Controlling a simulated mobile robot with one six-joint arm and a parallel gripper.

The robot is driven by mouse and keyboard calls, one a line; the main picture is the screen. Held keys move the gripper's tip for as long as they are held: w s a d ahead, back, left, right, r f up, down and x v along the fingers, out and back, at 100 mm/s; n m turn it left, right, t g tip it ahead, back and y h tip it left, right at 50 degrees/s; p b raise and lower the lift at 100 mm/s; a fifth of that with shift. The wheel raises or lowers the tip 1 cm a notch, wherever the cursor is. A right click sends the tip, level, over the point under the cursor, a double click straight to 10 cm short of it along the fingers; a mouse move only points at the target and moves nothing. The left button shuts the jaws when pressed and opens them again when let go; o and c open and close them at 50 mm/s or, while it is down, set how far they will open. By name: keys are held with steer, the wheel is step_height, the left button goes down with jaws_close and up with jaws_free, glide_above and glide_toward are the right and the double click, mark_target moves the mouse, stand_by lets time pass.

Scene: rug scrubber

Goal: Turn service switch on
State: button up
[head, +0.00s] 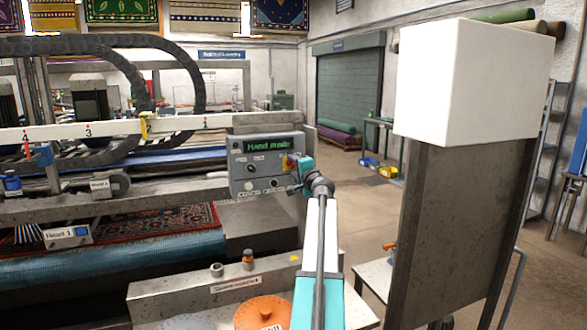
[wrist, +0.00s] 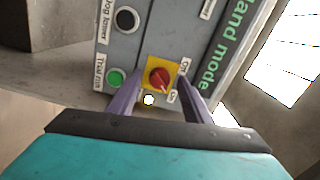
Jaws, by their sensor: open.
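The service switch is a red rotary knob (wrist: 159,78) on a yellow square plate, on the grey control panel (wrist: 128,50). The knob's pale mark points toward the lower right in the wrist view.
In the wrist view a black button (wrist: 126,19) labelled "Jog lower" and a green button (wrist: 115,77) labelled "Trial run" sit left of the switch. A tall grey post (head: 455,220) with a white box stands to the right.

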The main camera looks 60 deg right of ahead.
steer(key=b+v, duration=0.2)
steer(key=v, duration=1.1)
steer(key=shift+s+a, duration=0.1)
steer(key=shift+a, duration=0.05)
stand_by(0.5)
